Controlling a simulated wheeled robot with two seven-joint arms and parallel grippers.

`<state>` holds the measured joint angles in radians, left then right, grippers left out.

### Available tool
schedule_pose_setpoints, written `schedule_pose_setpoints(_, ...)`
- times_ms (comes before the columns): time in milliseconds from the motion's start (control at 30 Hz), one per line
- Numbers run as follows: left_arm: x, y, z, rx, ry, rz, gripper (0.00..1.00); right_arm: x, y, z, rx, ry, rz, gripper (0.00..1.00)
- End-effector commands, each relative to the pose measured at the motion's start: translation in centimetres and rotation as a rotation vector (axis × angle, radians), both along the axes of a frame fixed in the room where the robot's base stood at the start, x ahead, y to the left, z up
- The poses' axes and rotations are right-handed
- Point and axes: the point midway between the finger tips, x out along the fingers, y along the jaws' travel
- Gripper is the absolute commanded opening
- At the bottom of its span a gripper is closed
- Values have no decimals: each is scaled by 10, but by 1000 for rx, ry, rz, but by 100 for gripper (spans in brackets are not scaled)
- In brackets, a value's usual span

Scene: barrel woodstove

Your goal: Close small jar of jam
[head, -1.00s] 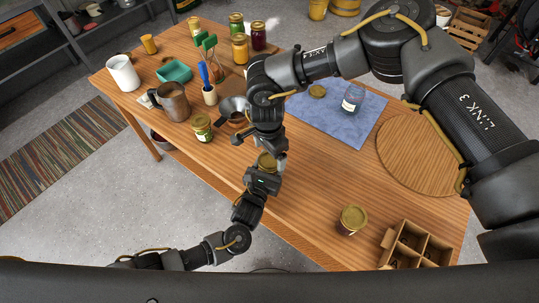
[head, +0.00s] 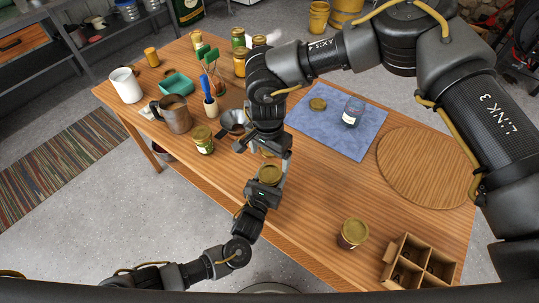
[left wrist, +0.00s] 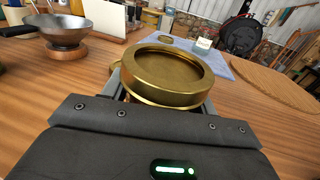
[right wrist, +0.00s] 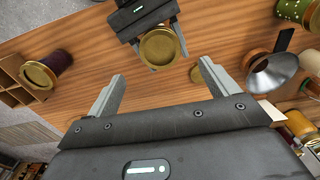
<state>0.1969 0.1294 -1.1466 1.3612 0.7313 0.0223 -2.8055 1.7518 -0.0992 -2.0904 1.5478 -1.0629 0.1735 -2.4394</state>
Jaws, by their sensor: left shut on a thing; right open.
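My left gripper (head: 268,180) is shut on a small jar topped by a gold lid (head: 270,173). In the left wrist view the gold lid (left wrist: 168,75) has a raised rim and sits level between the fingers; the jar's body is mostly hidden. My right gripper (right wrist: 162,72) is open and empty, pointing down. In the right wrist view the held jar's lid (right wrist: 157,47) lies just beyond its fingertips, apart from them. A second, smaller gold disc (right wrist: 205,72) shows by its right finger; I cannot tell whether they touch.
A dark jar with a gold lid (head: 353,233) and a divided cardboard box (head: 419,262) stand at right. A blue cloth (head: 335,142) bears a gold lid (head: 318,104) and a glass jar (head: 352,111). A green jar (head: 202,140), mug (head: 175,114) and funnel (head: 233,122) stand left.

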Motion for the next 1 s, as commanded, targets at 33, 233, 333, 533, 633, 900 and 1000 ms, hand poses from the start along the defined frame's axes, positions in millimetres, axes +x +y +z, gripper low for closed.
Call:
schedule_pose_setpoints(33,0,0,1,-2,-2,0,0,0,0,0,0,0,-1,86)
schedule_pose_setpoints(233,0,0,1,-2,-2,0,0,0,0,-16,0,1,-1,86)
schedule_pose_setpoints(333,0,0,1,-2,-2,0,0,0,-1,-31,-2,2,-1,86)
schedule_pose_setpoints(533,0,0,1,-2,-2,0,0,1,-2,-60,-2,1,-3,86)
schedule_pose_setpoints(633,0,0,1,-2,-2,0,0,1,-2,-70,0,1,-2,86)
schedule_pose_setpoints(900,0,0,1,-2,-2,0,0,2,-2,-80,-1,0,-2,86)
schedule_pose_setpoints(1000,0,0,1,-2,-2,0,0,2,-2,-80,-1,0,-2,86)
